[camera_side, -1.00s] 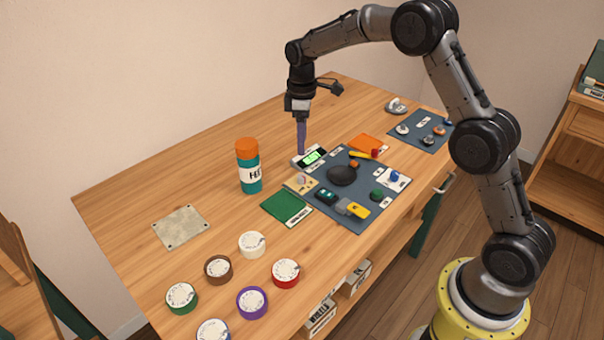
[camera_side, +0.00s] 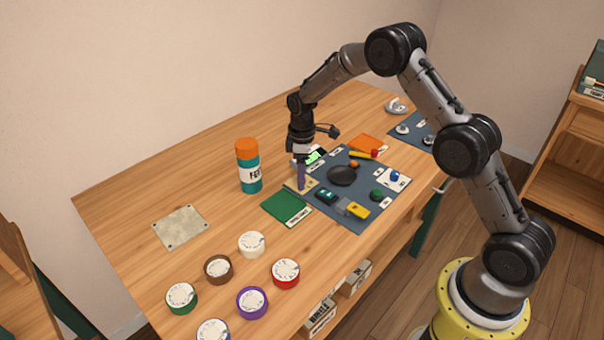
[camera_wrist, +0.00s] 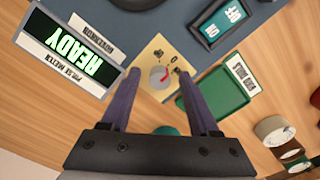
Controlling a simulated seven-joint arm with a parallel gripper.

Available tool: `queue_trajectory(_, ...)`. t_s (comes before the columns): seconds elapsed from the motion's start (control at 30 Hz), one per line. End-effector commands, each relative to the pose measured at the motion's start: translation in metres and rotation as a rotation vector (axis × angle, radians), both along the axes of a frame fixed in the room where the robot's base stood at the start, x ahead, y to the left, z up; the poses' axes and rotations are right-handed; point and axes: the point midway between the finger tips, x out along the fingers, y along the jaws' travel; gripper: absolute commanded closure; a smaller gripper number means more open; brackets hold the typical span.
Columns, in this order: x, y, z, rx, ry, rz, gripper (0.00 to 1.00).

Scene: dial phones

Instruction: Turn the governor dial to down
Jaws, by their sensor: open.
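My gripper (camera_wrist: 157,74) is open, with one purple finger on each side of the dial. I cannot tell whether either finger touches it. In the side view my gripper (camera_side: 301,186) is low over the plate (camera_side: 313,183) and hides the dial.
A lit display reading READY (camera_wrist: 74,52) stands beside the plate. A teal bottle with an orange cap (camera_side: 249,172) stands nearby.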

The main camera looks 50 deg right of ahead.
Motion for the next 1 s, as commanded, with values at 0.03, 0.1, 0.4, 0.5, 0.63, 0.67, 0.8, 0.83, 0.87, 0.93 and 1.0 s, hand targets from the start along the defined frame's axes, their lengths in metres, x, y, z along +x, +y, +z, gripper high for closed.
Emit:
queue_trajectory(0.03, -0.0001, 0.0001, 0.0, 0.0, 0.0, 0.0, 0.38)
queue_trajectory(0.1, -0.0001, 0.0001, 0.0001, 0.0, 0.0, 0.0, 0.45)
queue_trajectory(0.4, -0.0001, 0.0001, 0.0004, 0.0, 0.0, 0.0, 0.99)
queue_trajectory(0.5, -0.0001, 0.0002, 0.0005, 0.001, 0.001, 0.0, 1.0)
queue_trajectory(0.63, -0.0001, 0.0002, 0.0006, 0.001, 0.001, -0.002, 1.0)
queue_trajectory(0.67, -0.0001, 0.0002, 0.0006, 0.001, 0.001, -0.004, 1.0)
queue_trajectory(0.8, 0.0, 0.0002, 0.001, 0.0, 0.0, -0.028, 1.0)
queue_trajectory(0.83, 0.0, 0.0002, 0.0009, 0.0, 0.0, -0.039, 1.0)
queue_trajectory(0.87, -0.0002, 0.0002, 0.0009, 0.001, 0.001, -0.049, 1.0)
queue_trajectory(0.93, -0.0005, 0.0003, 0.0006, 0.0, 0.001, -0.083, 1.0)
queue_trajectory(1.0, -0.0003, 0.0003, 0.0008, 0.0, 0.001, -0.125, 1.0)
